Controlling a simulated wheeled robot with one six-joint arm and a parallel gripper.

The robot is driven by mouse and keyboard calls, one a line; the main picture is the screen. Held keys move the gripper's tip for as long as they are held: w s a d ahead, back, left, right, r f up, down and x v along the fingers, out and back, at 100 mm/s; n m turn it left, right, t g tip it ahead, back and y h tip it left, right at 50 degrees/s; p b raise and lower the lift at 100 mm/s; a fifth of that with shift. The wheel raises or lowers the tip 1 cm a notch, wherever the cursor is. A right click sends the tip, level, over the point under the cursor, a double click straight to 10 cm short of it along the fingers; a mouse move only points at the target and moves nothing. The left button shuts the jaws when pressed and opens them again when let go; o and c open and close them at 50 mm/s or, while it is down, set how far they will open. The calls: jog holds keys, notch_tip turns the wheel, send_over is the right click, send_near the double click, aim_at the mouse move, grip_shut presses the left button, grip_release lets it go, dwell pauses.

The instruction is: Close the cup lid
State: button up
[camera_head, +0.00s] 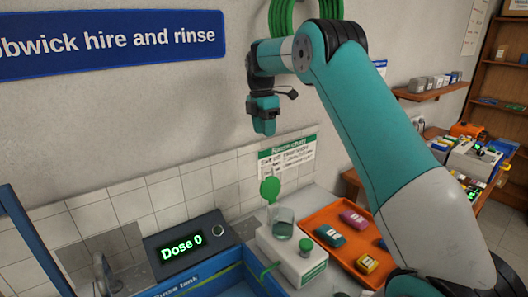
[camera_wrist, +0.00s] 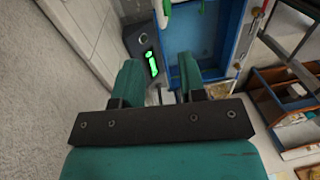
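A clear cup (camera_head: 283,229) stands on a white device with a green knob, on the bench in the head view. Its round green lid (camera_head: 270,188) stands raised at the cup's back left edge, so the cup is open. My gripper (camera_head: 264,129) hangs in the air well above the cup and lid, in front of the wall. In the wrist view my gripper's two teal fingers (camera_wrist: 160,75) are apart with nothing held between them. I cannot make out the cup for certain in the wrist view.
A dark box reading "Dose 0" (camera_head: 183,242) stands left of the cup. A blue rinse tank (camera_head: 208,281) lies in front of it. An orange tray (camera_head: 320,222) with several coloured blocks is to the right. A green-headed chart (camera_head: 288,155) stands behind. The air around my gripper is clear.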

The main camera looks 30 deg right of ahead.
jog(key=p, duration=0.4)
send_over(270, 183)
jog(key=w, duration=0.2)
notch_tip(270, 183, down, 11)
jog(key=shift+s+f, duration=0.1)
jog(key=shift+f, duration=0.05)
jog(key=shift+c, duration=0.3)
grip_shut()
